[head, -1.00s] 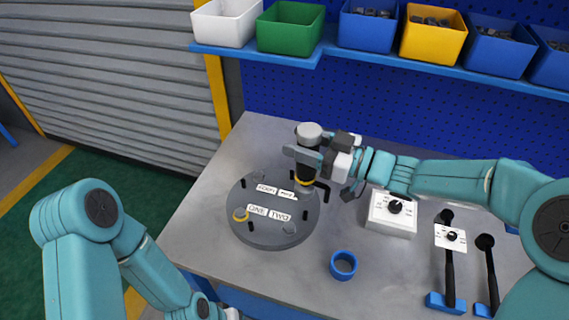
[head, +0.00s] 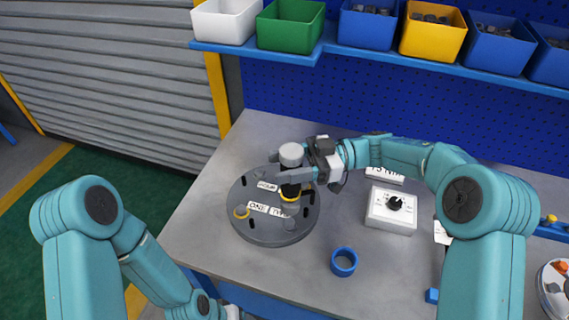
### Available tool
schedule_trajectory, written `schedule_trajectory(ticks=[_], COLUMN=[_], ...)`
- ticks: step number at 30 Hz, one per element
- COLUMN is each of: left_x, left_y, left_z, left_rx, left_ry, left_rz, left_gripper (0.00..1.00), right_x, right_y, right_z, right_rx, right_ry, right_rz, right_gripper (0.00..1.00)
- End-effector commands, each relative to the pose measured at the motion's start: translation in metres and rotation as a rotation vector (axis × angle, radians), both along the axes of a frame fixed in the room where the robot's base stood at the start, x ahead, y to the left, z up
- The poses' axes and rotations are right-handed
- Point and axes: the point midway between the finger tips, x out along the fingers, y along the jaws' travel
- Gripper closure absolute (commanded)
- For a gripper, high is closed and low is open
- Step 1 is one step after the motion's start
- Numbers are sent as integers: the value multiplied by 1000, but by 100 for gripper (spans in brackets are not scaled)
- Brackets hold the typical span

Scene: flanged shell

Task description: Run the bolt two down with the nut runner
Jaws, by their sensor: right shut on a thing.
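The round dark grey flanged shell (head: 250,232) lies on the bench with white labels on top. The labels ONE (head: 257,207) and TWO (head: 278,212) show, and FOUR (head: 267,186) is at the back. My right gripper (head: 288,177) is shut on the nut runner (head: 291,154), an upright tool with a white cap, dark body and yellow band. Its lower end is over the plate beside the TWO label. Bolt two (head: 290,225) is a small grey shape just below it; I cannot tell whether they touch. My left gripper (head: 232,313) is barely in view at the bottom edge.
Short black posts stand around the plate. A blue ring (head: 343,262) and a white control box with a dial (head: 391,209) are to the right. Bins stand on the blue shelf (head: 380,49) behind.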

Motion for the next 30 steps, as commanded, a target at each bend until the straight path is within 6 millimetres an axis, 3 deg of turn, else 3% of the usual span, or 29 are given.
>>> schedule_trajectory(ticks=[17, 30], left_x=[0, 0], left_y=[0, 0], left_z=[-35, -30], left_rx=[0, 0], left_ry=[0, 0], left_rz=[0, 0], left_gripper=[33, 33], right_x=[0, -1], right_y=[0, 1], right_z=[-53, -49], right_rx=[3, 3], right_ry=[1, 0], right_rz=[0, 1], right_gripper=[100, 100])
